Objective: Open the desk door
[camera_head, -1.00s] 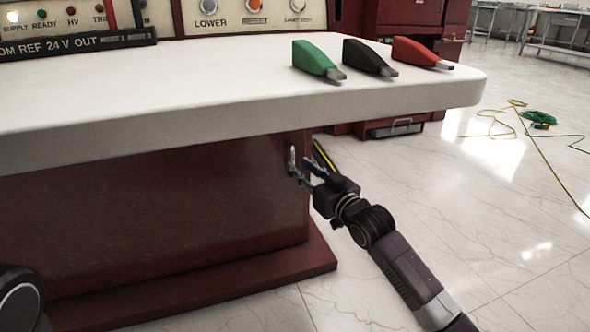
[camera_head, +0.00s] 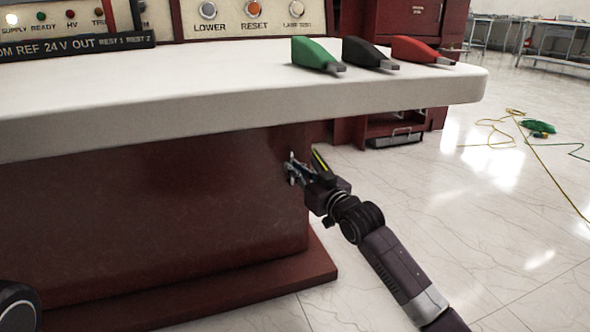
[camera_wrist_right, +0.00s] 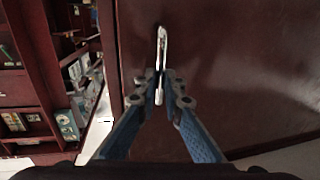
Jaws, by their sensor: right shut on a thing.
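The desk door (camera_head: 160,205) is a dark red panel under the white desk top, and it looks closed. Its small metal handle (camera_head: 291,167) is upright near the door's right edge. My right gripper (camera_head: 296,172) is at the handle, its arm coming in from the lower right. In the right wrist view the fingertips (camera_wrist_right: 162,90) are closed around the lower part of the silver handle (camera_wrist_right: 161,55). The door surface (camera_wrist_right: 225,70) fills the right side of that view. My left gripper is not in view.
Green (camera_head: 318,55), black (camera_head: 368,54) and red (camera_head: 422,50) clips lie on the white desk top (camera_head: 200,85). A dark red cabinet (camera_head: 405,20) stands behind. Open floor (camera_head: 440,210) lies to the right, with a green and yellow cable (camera_head: 540,128) further off.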

